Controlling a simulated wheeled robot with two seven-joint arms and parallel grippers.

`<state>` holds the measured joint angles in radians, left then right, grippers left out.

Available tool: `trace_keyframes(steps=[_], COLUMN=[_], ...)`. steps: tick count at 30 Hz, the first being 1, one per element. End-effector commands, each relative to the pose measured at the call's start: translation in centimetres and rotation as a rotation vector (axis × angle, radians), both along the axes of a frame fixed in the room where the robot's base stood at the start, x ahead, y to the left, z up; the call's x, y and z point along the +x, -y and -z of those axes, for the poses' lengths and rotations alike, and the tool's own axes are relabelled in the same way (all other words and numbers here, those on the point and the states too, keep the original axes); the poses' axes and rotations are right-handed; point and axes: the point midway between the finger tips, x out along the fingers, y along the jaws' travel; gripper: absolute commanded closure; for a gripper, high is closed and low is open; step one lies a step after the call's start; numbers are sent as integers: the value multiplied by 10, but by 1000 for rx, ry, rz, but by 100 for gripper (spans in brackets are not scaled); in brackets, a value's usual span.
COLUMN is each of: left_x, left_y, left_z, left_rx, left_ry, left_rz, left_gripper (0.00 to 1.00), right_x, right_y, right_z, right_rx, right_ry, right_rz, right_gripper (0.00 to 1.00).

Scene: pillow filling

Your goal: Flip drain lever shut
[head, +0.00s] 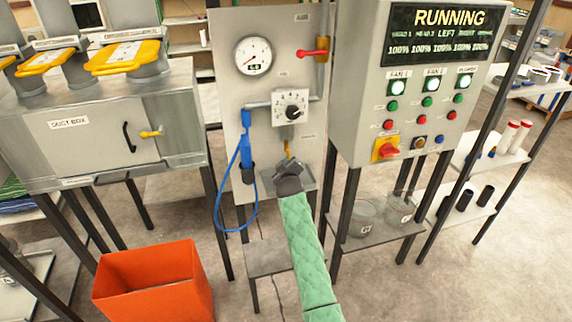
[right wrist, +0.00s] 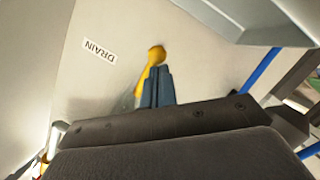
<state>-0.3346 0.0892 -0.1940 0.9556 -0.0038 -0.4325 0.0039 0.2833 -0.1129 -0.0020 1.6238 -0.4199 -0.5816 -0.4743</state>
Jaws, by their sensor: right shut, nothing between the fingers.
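The yellow drain lever (head: 287,147) is on the lower part of the grey gauge panel. It shows larger in the right wrist view (right wrist: 153,61), beside an upside-down DRAIN label (right wrist: 100,51), slanting from its round pivot. My right gripper (head: 287,161) is at the lever, its arm in a green quilted sleeve. In the right wrist view its dark fingertips (right wrist: 158,77) are together and empty, next to the lever and partly over it. I cannot tell whether they touch it. My left gripper is out of view.
The panel carries a pressure gauge (head: 253,55), a dial (head: 291,107), a red-handled alarm lever (head: 312,53) and a blue hose (head: 220,200). A control box (head: 352,100) reading RUNNING stands right, a duct box (head: 85,150) left. An orange bin (head: 155,285) is below.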

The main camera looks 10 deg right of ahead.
Motion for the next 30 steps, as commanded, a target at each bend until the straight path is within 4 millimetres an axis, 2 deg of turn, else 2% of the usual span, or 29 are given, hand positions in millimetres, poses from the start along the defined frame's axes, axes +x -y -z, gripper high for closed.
trace_keyframes(steps=[6,17,24,30], left_x=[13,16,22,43], left_y=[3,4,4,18], left_z=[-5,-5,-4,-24], left_rx=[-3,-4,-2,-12], left_ry=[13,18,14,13], left_rz=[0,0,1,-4], left_gripper=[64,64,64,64], right_x=[0,0,1,1], right_y=[1,4,8,15], right_z=[1,2,5,7], right_rx=[-36,-100,-207,-374], right_ry=[1,4,7,13], right_rz=[0,0,0,0], right_gripper=[100,100,100,100])
